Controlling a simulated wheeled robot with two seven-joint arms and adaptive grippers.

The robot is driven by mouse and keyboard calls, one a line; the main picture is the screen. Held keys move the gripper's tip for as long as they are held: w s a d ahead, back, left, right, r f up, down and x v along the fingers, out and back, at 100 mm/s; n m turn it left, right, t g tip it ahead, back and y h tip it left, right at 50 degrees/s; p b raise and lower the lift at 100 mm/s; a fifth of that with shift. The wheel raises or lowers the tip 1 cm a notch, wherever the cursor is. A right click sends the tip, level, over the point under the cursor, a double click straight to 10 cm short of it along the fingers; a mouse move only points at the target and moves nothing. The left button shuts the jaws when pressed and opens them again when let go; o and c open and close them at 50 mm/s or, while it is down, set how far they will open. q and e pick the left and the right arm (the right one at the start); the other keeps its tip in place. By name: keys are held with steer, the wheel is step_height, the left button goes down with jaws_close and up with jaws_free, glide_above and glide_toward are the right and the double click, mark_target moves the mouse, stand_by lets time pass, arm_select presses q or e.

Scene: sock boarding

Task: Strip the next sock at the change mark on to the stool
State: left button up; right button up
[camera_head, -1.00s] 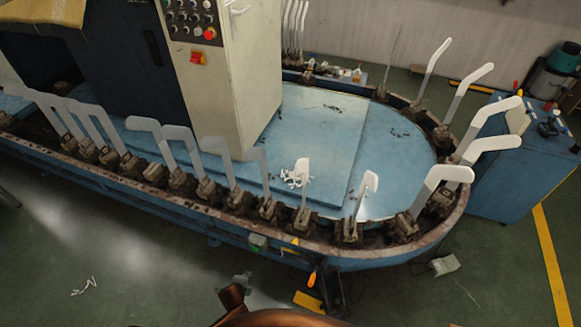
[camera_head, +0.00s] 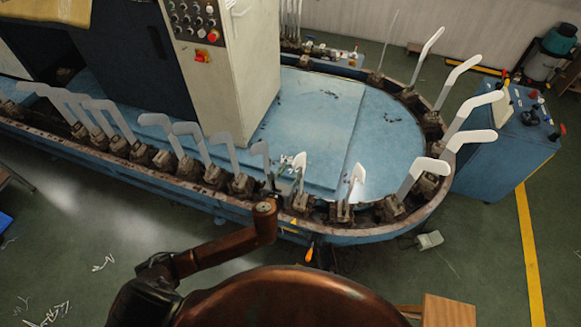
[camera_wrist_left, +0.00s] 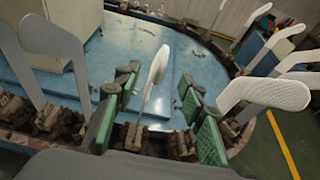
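My left arm reaches up to the near rim of the sock machine. Its gripper (camera_head: 283,182) is at the front line of upright boards. In the left wrist view its two green-padded fingers (camera_wrist_left: 158,82) are spread apart, with a white-topped board (camera_wrist_left: 157,66) seen edge-on between them; whether it touches a pad I cannot tell. In the head view two edge-on boards, one (camera_head: 299,166) beside the gripper and another (camera_head: 357,180), stand near it. A textured white sock (camera_wrist_left: 265,92) covers a board to the right. A wooden top (camera_head: 448,311), likely the stool, shows at the bottom edge. My right gripper is not in view.
Bare grey boards (camera_head: 187,130) stand in a row at the left. White-topped boards (camera_head: 430,166) stand round the right bend. A pale control cabinet (camera_head: 225,70) rises behind the row.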

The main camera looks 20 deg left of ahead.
mark_target(294, 167)
arm_select(q)
steer(key=b+x, duration=0.4)
steer(key=shift+w+f, duration=0.25)
steer(key=shift+w, duration=0.1)
steer(key=shift+b+x, duration=0.75)
steer(key=shift+x, duration=0.25)
steer(key=shift+w+r, duration=0.1)
steer(key=shift+r, duration=0.05)
steer(key=c, duration=0.3)
jaws_close()
